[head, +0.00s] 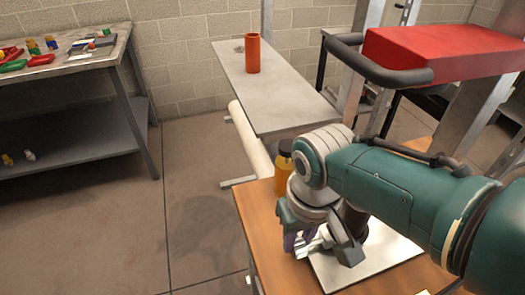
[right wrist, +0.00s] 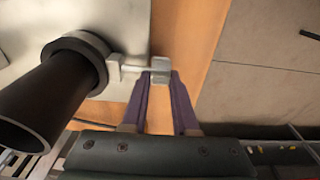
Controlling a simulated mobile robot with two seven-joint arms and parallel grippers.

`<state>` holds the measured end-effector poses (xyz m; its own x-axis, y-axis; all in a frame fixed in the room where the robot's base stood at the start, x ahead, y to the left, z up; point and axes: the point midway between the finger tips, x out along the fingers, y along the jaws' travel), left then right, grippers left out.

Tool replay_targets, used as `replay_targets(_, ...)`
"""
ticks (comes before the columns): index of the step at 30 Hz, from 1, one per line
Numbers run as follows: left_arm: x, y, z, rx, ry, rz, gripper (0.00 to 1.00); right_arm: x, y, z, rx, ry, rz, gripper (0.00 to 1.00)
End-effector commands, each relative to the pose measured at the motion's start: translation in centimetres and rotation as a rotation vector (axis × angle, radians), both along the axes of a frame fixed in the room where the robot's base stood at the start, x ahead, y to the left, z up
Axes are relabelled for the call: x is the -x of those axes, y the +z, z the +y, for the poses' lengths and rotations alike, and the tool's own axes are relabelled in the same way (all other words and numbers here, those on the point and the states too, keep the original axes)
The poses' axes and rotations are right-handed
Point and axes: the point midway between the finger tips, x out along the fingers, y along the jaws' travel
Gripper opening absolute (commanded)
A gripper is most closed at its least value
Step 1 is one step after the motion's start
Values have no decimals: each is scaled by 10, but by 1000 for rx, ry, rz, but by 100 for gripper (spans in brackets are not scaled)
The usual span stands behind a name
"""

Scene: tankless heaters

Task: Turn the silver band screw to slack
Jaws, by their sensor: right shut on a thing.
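My right gripper (head: 300,243) is low over the wooden bench top. In the right wrist view its two purple fingers (right wrist: 161,80) close around the silver screw head (right wrist: 160,64). The screw's shank runs left to a pale lug (right wrist: 115,70) beside a dark band (right wrist: 84,48). The band goes around a black pipe (right wrist: 40,105), which is fixed on a pale plate (right wrist: 25,25). In the head view the pipe is partly hidden by my right arm. My left gripper does not show.
A bottle with an orange-yellow body (head: 285,172) stands on the bench (head: 258,222) just behind my right arm. A grey table (head: 280,95) holds an orange cylinder (head: 252,53). A red block (head: 440,50) is at the upper right. The floor on the left is clear.

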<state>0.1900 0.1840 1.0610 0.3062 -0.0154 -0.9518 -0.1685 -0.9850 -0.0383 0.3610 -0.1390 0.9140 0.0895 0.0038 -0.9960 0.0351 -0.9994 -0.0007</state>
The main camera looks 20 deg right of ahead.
Motion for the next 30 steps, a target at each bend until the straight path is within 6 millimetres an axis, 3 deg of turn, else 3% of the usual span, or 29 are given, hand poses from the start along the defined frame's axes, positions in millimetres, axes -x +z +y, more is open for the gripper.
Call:
replay_targets(18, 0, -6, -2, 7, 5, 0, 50, 0, -3, -1, 3, -1, 43, 0)
replay_targets(19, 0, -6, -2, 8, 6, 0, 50, 0, -3, -1, 3, -1, 43, 29)
replay_targets(27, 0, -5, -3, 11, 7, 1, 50, 0, -2, -1, 2, -1, 43, 57)
replay_targets(30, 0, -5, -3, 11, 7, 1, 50, 0, -2, -1, 2, -1, 42, 57)
